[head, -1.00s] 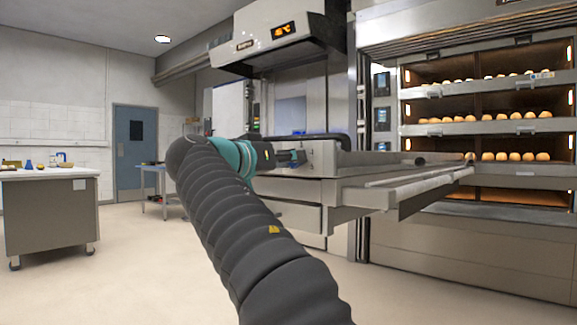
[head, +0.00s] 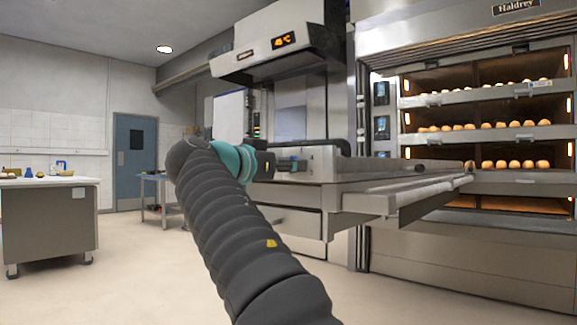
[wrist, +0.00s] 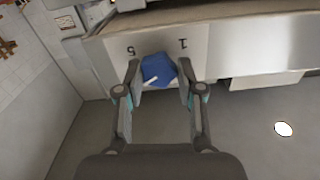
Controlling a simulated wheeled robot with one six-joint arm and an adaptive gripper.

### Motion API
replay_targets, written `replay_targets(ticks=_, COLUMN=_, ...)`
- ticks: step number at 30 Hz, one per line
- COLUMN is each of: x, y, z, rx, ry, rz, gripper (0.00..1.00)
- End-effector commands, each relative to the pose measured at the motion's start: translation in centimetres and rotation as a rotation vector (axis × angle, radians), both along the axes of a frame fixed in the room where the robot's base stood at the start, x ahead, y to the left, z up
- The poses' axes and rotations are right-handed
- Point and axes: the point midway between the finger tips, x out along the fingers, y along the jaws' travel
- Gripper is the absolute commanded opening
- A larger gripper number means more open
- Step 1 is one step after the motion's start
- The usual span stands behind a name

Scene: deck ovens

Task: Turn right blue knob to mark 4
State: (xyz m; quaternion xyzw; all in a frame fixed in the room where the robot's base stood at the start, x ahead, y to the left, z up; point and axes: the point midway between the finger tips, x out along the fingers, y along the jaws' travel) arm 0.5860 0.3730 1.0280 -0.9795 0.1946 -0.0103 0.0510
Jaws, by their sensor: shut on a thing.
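The blue knob (wrist: 158,69) is in the wrist view, on a pale panel (wrist: 205,40) with the printed marks 5 and 1 showing, seen turned over. A white pointer line on the knob points toward the lower left of the picture. My gripper (wrist: 159,76) has one finger on each side of the knob and is shut on it. In the head view my gripper (head: 291,165) is against the side of the steel machine (head: 318,160). The knob cannot be made out there. Mark 4 cannot be made out in either view.
A deck oven (head: 455,245) with several loaded decks stands at the right. Long steel rails (head: 410,190) jut out from the machine near my arm. A hood (head: 280,45) with a lit display hangs above.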

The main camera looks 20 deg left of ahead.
Motion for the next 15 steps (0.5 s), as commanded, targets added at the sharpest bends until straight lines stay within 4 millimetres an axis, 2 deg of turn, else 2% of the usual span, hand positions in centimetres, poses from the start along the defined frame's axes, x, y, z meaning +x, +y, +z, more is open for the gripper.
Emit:
replay_targets(ticks=4, x=0.04, y=0.06, z=-0.17, rx=-0.001, ry=0.004, rz=-0.001, gripper=0.03)
replay_targets(ticks=5, x=0.04, y=0.06, z=-0.17, rx=-0.002, ry=0.004, rz=-0.001, gripper=0.42)
replay_targets(ticks=7, x=0.04, y=0.06, z=-0.16, rx=-0.002, ry=0.003, rz=-0.001, gripper=0.60)
replay_targets(ticks=8, x=0.03, y=0.05, z=-0.15, rx=-0.002, ry=0.003, rz=-0.001, gripper=0.63)
replay_targets(ticks=15, x=0.01, y=0.03, z=-0.07, rx=-0.001, ry=0.002, rz=0.000, gripper=0.63)
